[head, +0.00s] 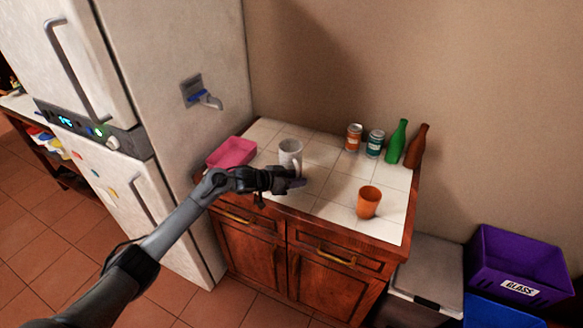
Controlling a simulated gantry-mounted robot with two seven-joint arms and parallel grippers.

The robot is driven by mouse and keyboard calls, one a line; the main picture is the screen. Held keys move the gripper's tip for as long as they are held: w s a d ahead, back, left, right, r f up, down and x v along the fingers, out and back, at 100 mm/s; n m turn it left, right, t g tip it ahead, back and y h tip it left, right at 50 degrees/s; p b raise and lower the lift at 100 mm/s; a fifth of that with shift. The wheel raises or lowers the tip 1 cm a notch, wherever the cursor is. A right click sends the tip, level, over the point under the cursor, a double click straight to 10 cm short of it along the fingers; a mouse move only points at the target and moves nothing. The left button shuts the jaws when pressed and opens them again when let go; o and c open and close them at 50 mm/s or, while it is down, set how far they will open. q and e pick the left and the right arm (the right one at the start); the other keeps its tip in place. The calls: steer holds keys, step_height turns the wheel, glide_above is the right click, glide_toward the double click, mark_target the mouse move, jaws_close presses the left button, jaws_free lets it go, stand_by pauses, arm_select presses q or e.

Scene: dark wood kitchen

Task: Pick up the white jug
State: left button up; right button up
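The white jug (290,152) stands upright on the white tiled counter (325,176), left of its middle. My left arm reaches in from the lower left. My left gripper (296,184) is at the front of the jug and covers its lower part in the head view. I cannot tell whether the gripper touches the jug or whether its fingers are open or shut. My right gripper is not in view.
A pink tray (233,152) lies left of the jug. An orange cup (368,202) stands to the right. Two cans (354,138), a green bottle (397,141) and a brown bottle (416,146) stand at the back.

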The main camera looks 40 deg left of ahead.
arm_select(q)
steer(key=shift+w+d+f, duration=0.1)
steer(key=shift+w, duration=0.1)
jaws_close()
steer(key=shift+r, duration=0.2)
stand_by(0.4)
